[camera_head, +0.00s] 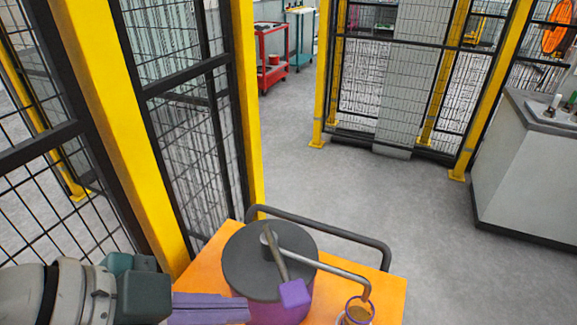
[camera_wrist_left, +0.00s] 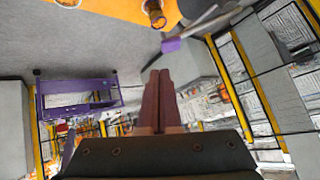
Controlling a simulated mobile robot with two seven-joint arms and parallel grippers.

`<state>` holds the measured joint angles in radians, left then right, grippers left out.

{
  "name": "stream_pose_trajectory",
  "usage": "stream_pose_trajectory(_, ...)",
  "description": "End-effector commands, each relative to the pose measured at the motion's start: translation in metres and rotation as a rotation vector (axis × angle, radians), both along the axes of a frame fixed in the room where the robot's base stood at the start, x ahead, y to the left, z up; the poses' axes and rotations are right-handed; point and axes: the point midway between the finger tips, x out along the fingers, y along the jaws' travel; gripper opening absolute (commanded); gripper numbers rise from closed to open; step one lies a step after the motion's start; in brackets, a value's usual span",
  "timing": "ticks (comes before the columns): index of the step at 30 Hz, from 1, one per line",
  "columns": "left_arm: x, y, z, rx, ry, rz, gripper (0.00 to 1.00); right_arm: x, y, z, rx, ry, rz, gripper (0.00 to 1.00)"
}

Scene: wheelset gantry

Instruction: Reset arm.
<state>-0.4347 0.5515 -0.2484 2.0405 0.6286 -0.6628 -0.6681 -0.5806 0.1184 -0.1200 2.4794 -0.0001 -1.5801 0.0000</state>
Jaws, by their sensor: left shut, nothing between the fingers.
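My left gripper (camera_head: 243,308) comes in from the lower left in the head view, beside the purple pot. Its fingers are shut and empty; in the left wrist view the fingers (camera_wrist_left: 160,76) lie together. The pot (camera_head: 268,262) has a dark round lid, a grey lever with a purple knob (camera_head: 294,293), and a bent spout pipe. The purple knob also shows in the left wrist view (camera_wrist_left: 171,45), apart from the fingertips. A cup with brown content (camera_head: 358,312) stands under the spout end. My right gripper is not in view.
The pot and cup stand on an orange cart top (camera_head: 388,291) with a dark handle rail (camera_head: 340,233). A yellow post and mesh fence (camera_head: 190,130) rise close on the left. A grey counter (camera_head: 525,170) stands at right. The floor between (camera_head: 370,195) is clear.

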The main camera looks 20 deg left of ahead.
Motion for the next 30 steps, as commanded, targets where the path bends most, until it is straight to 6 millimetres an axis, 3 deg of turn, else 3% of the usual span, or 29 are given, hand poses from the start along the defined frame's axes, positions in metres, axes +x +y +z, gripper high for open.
stream_pose_trajectory(17,-0.007,-0.006,0.001,-0.005,0.051,0.031,0.00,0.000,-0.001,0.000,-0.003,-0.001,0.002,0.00)
stream_pose_trajectory(22,-0.033,-0.005,0.007,0.018,0.242,0.228,0.00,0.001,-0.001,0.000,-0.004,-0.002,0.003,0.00)
stream_pose_trajectory(29,-0.086,0.040,0.026,0.067,0.520,0.758,0.00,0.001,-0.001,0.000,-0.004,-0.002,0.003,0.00)
stream_pose_trajectory(30,-0.088,0.043,0.051,0.073,0.527,0.774,0.00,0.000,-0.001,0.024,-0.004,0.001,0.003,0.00)
